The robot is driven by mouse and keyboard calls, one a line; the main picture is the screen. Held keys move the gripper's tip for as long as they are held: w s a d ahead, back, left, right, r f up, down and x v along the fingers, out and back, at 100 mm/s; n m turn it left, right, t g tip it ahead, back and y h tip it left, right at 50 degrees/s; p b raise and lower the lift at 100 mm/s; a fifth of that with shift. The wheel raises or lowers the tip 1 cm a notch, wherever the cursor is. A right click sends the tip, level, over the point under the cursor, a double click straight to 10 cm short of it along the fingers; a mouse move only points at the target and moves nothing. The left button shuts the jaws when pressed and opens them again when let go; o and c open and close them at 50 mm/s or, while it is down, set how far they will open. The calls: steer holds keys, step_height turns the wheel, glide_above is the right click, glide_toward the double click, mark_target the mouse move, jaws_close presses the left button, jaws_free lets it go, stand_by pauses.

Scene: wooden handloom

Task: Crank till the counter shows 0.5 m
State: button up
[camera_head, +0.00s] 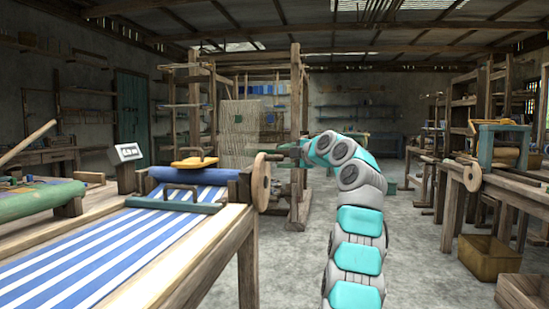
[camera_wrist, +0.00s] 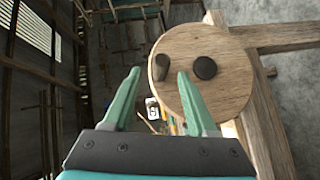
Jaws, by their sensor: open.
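The crank is a round wooden disc (camera_head: 261,184) on the right side of the loom table. My gripper (camera_head: 284,151) is at the upper right of the disc. In the wrist view my gripper (camera_wrist: 158,75) is open, with the peg between its fingertips; whether either finger touches it, I cannot tell. The counter (camera_head: 126,152) is a small white display on the table's far left; its digits are too small to read surely.
Blue-and-white striped cloth (camera_head: 120,235) runs over the table to a blue roll (camera_head: 195,175), with a yellow-brown wooden piece (camera_head: 194,162) above it. A loom frame (camera_head: 297,120) stands behind.

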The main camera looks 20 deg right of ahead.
mark_target(278, 158)
steer(key=shift+p+x, duration=1)
steer(key=shift+x, duration=1.25)
jaws_close()
steer(key=shift+f, duration=0.1)
